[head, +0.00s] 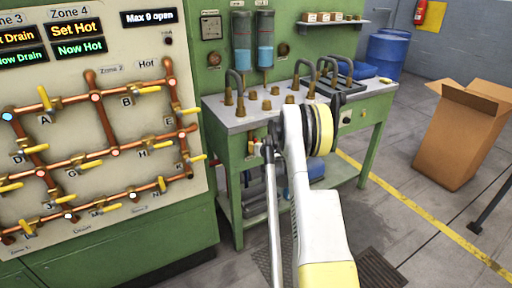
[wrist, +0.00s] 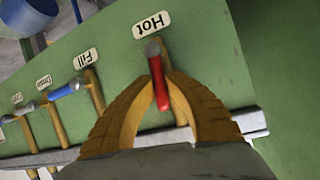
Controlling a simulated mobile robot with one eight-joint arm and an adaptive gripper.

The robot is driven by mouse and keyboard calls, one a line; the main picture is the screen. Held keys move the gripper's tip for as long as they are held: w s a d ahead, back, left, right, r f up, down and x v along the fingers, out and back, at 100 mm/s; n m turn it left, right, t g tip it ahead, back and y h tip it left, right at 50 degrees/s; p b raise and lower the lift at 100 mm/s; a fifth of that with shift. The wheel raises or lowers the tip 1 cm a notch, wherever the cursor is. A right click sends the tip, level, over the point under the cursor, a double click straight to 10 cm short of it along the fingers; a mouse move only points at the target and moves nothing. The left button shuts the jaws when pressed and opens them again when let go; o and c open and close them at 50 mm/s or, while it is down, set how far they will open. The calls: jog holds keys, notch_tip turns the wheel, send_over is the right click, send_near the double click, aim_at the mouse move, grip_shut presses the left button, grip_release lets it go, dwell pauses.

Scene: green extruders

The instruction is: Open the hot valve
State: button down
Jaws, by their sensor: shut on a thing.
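The hot valve has a red handle (wrist: 160,88) with a grey pivot end, under a white "Hot" label (wrist: 152,24) on a green panel in the wrist view. My gripper (wrist: 168,98) has its two orange ribbed fingers on either side of the red handle and is closed on it. The handle lies along the line of a brass pipe. In the head view my white and yellow arm reaches to the green bench (head: 230,170), and its wrist hides the valve and the fingers.
A pipe board (head: 80,130) with several yellow-handled valves stands at left. Upright hooked fittings and two cylinders top the bench. A cardboard box (head: 460,135) stands on the floor at right.

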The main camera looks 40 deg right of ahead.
jog(key=shift+w+a+n+h, duration=0.1)
jog(key=shift+a+n+h, duration=0.3)
jog(key=shift+n, duration=0.2)
jog(key=c, duration=1.4)
grip_release()
jog(key=v, duration=1.2)
